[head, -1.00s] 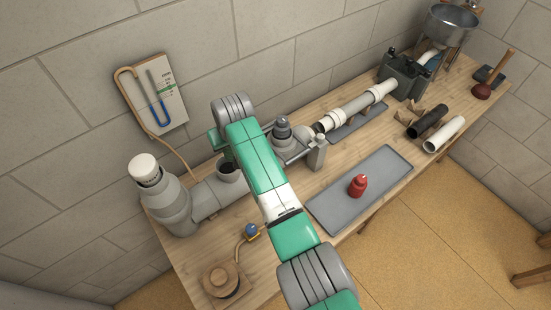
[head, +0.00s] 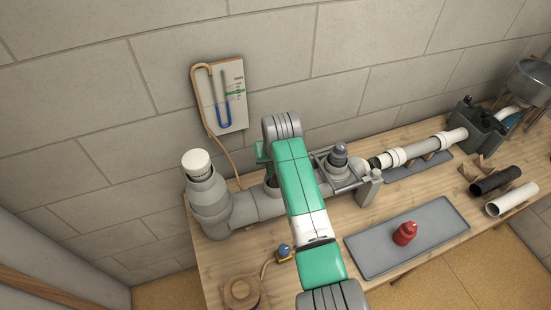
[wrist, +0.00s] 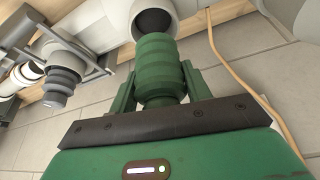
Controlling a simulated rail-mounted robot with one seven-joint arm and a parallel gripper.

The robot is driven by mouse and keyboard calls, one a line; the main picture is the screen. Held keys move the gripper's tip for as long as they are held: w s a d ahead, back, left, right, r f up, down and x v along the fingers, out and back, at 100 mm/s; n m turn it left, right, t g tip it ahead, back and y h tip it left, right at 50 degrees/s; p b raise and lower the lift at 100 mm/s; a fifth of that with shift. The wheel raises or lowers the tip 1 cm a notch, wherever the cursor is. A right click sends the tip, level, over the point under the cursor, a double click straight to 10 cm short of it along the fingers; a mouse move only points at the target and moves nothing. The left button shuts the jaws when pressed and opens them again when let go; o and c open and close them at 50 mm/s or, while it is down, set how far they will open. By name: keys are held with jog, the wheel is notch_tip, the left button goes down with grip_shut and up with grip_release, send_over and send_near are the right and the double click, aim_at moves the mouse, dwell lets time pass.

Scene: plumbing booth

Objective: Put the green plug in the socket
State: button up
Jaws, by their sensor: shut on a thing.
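In the wrist view, the green ribbed plug (wrist: 158,56) is between the two fingers of my gripper (wrist: 158,88), which is shut on it. The plug's far end is at the dark round opening of a grey pipe socket (wrist: 168,8) and overlaps its rim in the picture. I cannot tell whether the plug touches the rim or is inside it. In the head view, the pipe socket (head: 271,184) is partly covered by my arm. My gripper and the plug are mostly hidden there.
A grey stepped plug (head: 338,156) sits in a metal-framed fitting right of the socket. A red plug (head: 404,233) stands on a grey tray (head: 372,256). A white-capped pipe (head: 198,166) rises at left. A tube gauge (head: 224,98) hangs on the wall, its hose running down behind.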

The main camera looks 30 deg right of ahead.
jog(key=shift+f+b, duration=1.6)
jog(key=shift+f, duration=1.2)
jog(key=shift+f, duration=0.1)
jog(key=shift+f, duration=0.3)
jog(key=shift+s+f, duration=0.1)
jog(key=shift+f, duration=0.3)
jog(key=o, duration=1.2)
jog(key=shift+s+f, duration=0.1)
jog(key=shift+o, duration=0.9)
jog(key=d+p+v, duration=0.1)
jog(key=p+v, duration=0.1)
jog(key=v, duration=0.6)
jog(key=shift+w+a+r, duration=0.25)
jog(key=shift+a+r, duration=0.2)
jog(key=shift+r, duration=0.1)
